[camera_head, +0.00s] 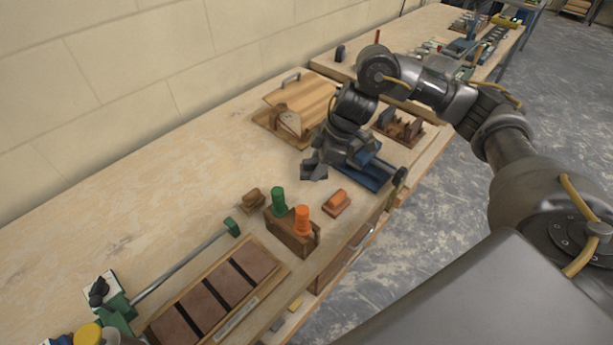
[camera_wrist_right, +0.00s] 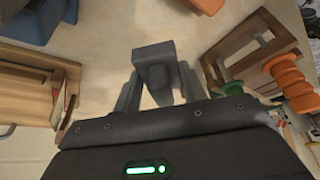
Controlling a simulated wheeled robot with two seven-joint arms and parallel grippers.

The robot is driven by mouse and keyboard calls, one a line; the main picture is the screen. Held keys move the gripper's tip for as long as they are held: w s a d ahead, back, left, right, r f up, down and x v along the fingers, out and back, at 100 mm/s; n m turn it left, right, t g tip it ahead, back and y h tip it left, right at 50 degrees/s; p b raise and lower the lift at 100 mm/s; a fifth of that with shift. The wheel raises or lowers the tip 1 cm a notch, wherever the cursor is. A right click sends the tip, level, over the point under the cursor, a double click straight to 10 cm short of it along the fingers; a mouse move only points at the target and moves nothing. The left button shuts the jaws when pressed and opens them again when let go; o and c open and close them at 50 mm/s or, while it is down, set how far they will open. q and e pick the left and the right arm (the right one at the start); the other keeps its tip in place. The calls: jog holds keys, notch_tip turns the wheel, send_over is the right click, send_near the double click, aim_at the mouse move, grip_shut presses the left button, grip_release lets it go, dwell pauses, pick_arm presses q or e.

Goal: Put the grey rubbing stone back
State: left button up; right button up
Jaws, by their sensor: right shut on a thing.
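My right gripper (camera_head: 314,168) is shut on the grey rubbing stone (camera_wrist_right: 155,68) and holds it over the workbench. In the right wrist view the stone is a dark grey block between the two fingers of the gripper (camera_wrist_right: 160,90). In the head view the gripper and the stone are close in colour, so the stone's outline is hard to tell. My left gripper is not in view.
A wooden block with green and orange handles (camera_head: 290,236) stands near the bench's front edge. A long tray of brown slabs (camera_head: 262,286) lies at lower left. A blue thing (camera_head: 372,180) and wooden boxes (camera_head: 302,97) are close to my right gripper.

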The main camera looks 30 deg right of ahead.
aim_at(303, 185)
jog(key=w+f, duration=0.2)
jog(key=f, duration=0.1)
jog(key=shift+w+a+f, duration=0.1)
jog(key=shift+w+a, duration=0.15)
jog(key=shift+a, duration=0.15)
jog(key=shift+w+f, duration=0.15)
jog(key=shift+f, duration=1.65)
jog(key=shift+a, duration=0.15)
jog(key=shift+f, duration=0.15)
jog(key=o, duration=0.9)
jog(key=shift+o, duration=0.2)
jog(key=v, duration=1.2)
jog(key=shift+r+p, duration=0.25)
jog(key=shift+p, duration=0.05)
